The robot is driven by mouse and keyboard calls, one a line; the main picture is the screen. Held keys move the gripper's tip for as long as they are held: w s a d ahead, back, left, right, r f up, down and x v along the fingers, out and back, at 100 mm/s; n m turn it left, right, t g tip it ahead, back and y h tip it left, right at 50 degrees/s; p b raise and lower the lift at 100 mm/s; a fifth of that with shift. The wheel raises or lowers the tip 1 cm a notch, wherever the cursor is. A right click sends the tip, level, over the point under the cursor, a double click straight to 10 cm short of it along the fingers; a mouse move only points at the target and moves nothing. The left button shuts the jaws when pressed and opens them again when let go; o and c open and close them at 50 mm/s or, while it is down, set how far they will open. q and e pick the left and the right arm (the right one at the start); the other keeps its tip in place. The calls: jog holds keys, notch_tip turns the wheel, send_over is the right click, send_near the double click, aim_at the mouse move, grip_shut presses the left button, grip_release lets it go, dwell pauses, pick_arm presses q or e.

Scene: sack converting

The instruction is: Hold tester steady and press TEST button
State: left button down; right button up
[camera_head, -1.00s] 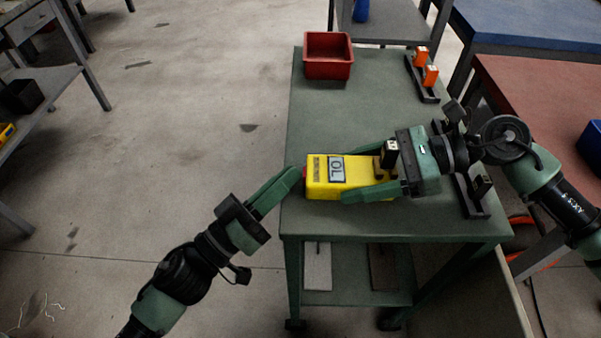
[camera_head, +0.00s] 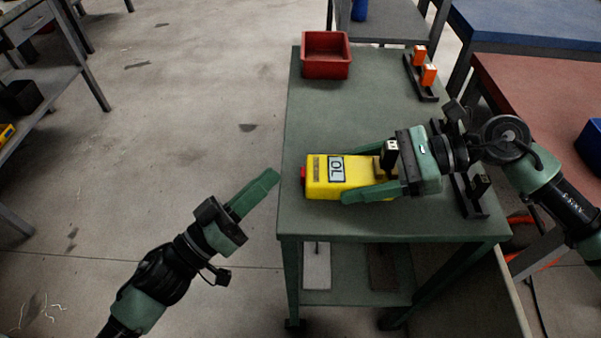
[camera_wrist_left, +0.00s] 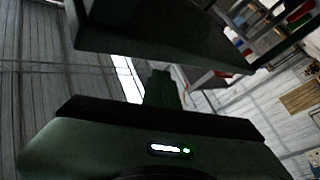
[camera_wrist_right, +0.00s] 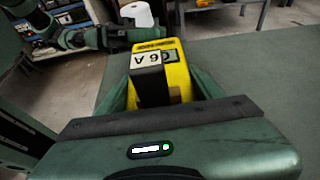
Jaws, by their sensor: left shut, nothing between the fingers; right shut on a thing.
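The yellow tester (camera_head: 318,188) lies on the green cart top near its left edge. Its display reads OL, and a red button (camera_head: 303,173) sits on its left end. My right gripper (camera_head: 372,175) is shut on the tester's right part; the right wrist view shows the yellow body (camera_wrist_right: 176,70) between the fingers, with a black block marked 6A (camera_wrist_right: 148,70) in front of it. My left gripper (camera_head: 274,177) is shut and empty, left of the red button and apart from it, just off the cart's edge. The left wrist view shows its closed fingers (camera_wrist_left: 163,85).
A red bin (camera_head: 327,72) stands at the cart's far left corner. Black racks lie along the right side, the far one with orange blocks (camera_head: 428,74). The cart top (camera_head: 340,115) between bin and tester is clear. Open floor lies left of the cart.

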pick_arm(q)
jog(key=shift+a+r, duration=0.15)
jog(key=shift+a, duration=1.2)
dwell(0.7)
pick_arm(e)
jog(key=o, duration=1.8)
